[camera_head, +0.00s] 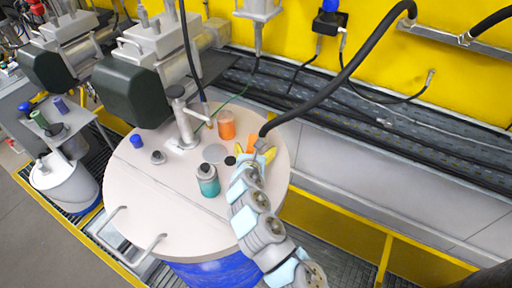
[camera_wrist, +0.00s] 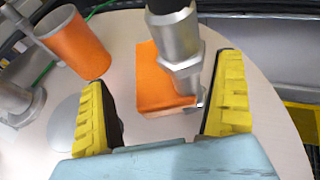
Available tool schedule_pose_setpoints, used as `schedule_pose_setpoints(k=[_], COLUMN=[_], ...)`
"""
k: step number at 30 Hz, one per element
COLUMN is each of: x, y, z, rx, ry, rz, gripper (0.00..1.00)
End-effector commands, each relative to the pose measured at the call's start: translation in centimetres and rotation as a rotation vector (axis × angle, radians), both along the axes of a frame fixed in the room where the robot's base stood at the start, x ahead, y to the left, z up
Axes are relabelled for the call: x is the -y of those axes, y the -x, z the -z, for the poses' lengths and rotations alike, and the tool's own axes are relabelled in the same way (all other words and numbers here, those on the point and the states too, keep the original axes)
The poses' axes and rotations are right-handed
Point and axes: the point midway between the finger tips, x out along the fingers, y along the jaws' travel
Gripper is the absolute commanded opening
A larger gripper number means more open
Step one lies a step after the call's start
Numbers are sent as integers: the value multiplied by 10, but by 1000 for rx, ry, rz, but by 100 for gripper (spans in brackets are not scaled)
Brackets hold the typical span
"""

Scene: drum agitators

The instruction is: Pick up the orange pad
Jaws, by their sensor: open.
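The orange pad (camera_wrist: 150,82) lies on the pale round drum lid, seen in the wrist view between and beyond my fingers. A metal hose fitting covers its right part. In the head view a small piece of the pad (camera_head: 251,141) shows just past my fingertips. My gripper (camera_wrist: 165,105) is open, with one yellow ridged finger on each side of the pad and fitting. It also shows in the head view (camera_head: 255,154), low over the right part of the lid. I cannot tell whether the fingers touch the pad.
The black hose (camera_head: 345,75) ends in the metal fitting (camera_wrist: 180,55) at the pad. An orange cylinder (camera_head: 226,124) stands left of the pad, and a teal jar (camera_head: 208,180) nearer the front. A blue cap (camera_head: 136,141) and a metal post (camera_head: 184,122) are farther left on the lid (camera_head: 150,200).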

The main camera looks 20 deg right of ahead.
Motion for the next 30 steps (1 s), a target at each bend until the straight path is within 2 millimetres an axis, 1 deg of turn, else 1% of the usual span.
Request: schedule_pose_setpoints(k=[3, 6, 17, 30], x=[3, 7, 11, 25], y=[-9, -14, -23, -49], z=[0, 3, 7, 16], rx=[6, 5, 4, 4], ry=[-2, -3, -1, -3], rz=[-1, 0, -1, 0], gripper=[98, 98, 98, 98])
